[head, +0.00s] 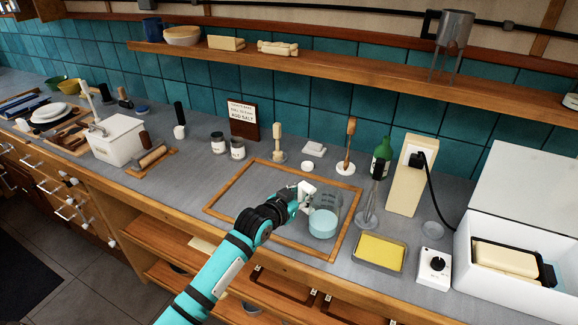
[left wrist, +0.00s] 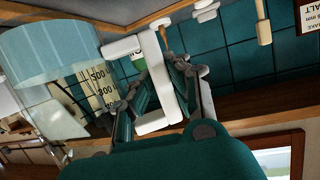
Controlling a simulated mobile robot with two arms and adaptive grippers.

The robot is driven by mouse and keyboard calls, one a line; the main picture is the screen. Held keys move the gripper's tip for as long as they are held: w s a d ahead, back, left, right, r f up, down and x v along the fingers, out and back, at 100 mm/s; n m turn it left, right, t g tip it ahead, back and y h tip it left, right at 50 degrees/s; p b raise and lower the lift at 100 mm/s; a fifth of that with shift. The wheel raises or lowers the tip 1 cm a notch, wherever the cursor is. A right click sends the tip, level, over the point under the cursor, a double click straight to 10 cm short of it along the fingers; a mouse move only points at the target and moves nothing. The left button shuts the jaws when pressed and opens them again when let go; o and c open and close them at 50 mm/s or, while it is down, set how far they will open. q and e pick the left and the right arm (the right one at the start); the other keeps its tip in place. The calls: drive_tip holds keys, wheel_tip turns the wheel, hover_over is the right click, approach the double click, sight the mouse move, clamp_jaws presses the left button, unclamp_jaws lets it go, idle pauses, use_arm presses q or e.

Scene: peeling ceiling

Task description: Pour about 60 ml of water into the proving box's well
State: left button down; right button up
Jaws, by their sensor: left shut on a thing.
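A clear measuring jug (head: 326,207) with pale blue water in its lower part is above the wood-framed area of the counter. My left gripper (head: 306,196) is shut on its white handle, at the jug's left side. In the left wrist view the jug (left wrist: 50,60) shows large at upper left, with dark scale marks, and my gripper's fingers (left wrist: 160,95) are around the handle. The proving box (head: 505,296) is white, at the far right, with its lid (head: 530,190) raised. A pale loaf-shaped block (head: 505,257) sits inside; I cannot make out the well. My right gripper is out of view.
Between jug and box stand a whisk on a stand (head: 368,205), a yellow sponge in a tray (head: 380,252), a tall beige unit (head: 408,178) with a black cord, and a white dial box (head: 434,266). A green bottle (head: 382,155) is behind. The wooden frame (head: 265,238) encloses bare counter.

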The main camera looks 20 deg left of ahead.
use_arm(q)
drive_tip(key=w+a+r, duration=0.2)
drive_tip(key=w+a, duration=0.2)
drive_tip(key=shift+n+y, duration=0.3)
drive_tip(key=shift+y, duration=0.1)
drive_tip(key=f+b, duration=0.2)
drive_tip(key=f, duration=0.1)
drive_tip(key=f+b, duration=0.2)
drive_tip(key=f, duration=0.1)
drive_tip(key=shift+w+a, duration=0.2)
drive_tip(key=shift+r, duration=0.1)
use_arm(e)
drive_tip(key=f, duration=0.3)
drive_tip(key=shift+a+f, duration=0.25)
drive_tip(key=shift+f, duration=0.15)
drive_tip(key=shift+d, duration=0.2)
use_arm(q)
drive_tip(key=shift+d+r+n+y+p, duration=0.1)
drive_tip(key=shift+n+y+p, duration=0.25)
drive_tip(key=shift+p, duration=0.4)
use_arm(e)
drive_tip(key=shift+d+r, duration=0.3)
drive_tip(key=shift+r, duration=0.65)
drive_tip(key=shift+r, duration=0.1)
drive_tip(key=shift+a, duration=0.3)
